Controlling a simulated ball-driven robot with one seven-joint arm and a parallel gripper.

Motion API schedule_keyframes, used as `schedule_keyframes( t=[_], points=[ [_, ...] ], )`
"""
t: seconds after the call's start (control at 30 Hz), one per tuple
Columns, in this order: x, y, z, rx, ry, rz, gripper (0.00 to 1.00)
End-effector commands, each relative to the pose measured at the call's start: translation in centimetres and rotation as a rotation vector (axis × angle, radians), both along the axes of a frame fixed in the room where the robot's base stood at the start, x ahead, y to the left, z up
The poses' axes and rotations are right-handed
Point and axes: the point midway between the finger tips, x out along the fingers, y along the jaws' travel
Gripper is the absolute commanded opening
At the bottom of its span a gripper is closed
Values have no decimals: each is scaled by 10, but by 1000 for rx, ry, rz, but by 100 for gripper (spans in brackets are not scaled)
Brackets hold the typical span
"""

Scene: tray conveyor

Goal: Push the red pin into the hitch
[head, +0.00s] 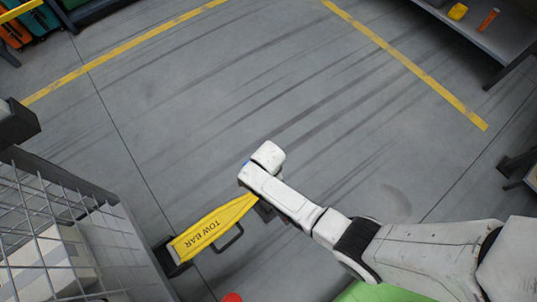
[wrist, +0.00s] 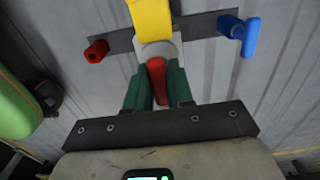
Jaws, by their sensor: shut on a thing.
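In the wrist view my gripper (wrist: 159,92) has dark green fingers, shut on a red pin (wrist: 157,80). The pin points away from the camera, its far end at a light grey hitch block (wrist: 156,50). How deep it sits is hidden. A yellow tow bar (wrist: 151,18) meets the block from above in this view. In the head view the tow bar (head: 212,229), lettered TOW BAR, runs from lower left to under my arm's end. My arm hides the fingers and pin there.
A dark plate (wrist: 203,25) behind the block carries a red knob (wrist: 95,51) on the left and a blue handle (wrist: 237,35) on the right. A wire cage (head: 60,215) stands at lower left. Open floor (head: 230,90) lies beyond, with a shelf (head: 490,35) at upper right.

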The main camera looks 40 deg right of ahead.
Motion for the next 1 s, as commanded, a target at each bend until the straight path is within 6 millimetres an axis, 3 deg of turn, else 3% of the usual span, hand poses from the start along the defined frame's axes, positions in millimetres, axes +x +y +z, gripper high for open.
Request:
schedule_keyframes(
  t=[0.13, 0.17, 0.47, 0.77, 1.0],
  points=[
    [0, 0, -4, 0, -1, 0, 0],
    [0, 0, -4, 0, -1, 0, 23],
    [0, 0, -3, 0, -1, 0, 52],
    [0, 0, 0, 0, -1, 0, 52],
    [0, 0, 37, 0, -3, 1, 52]
  ],
)
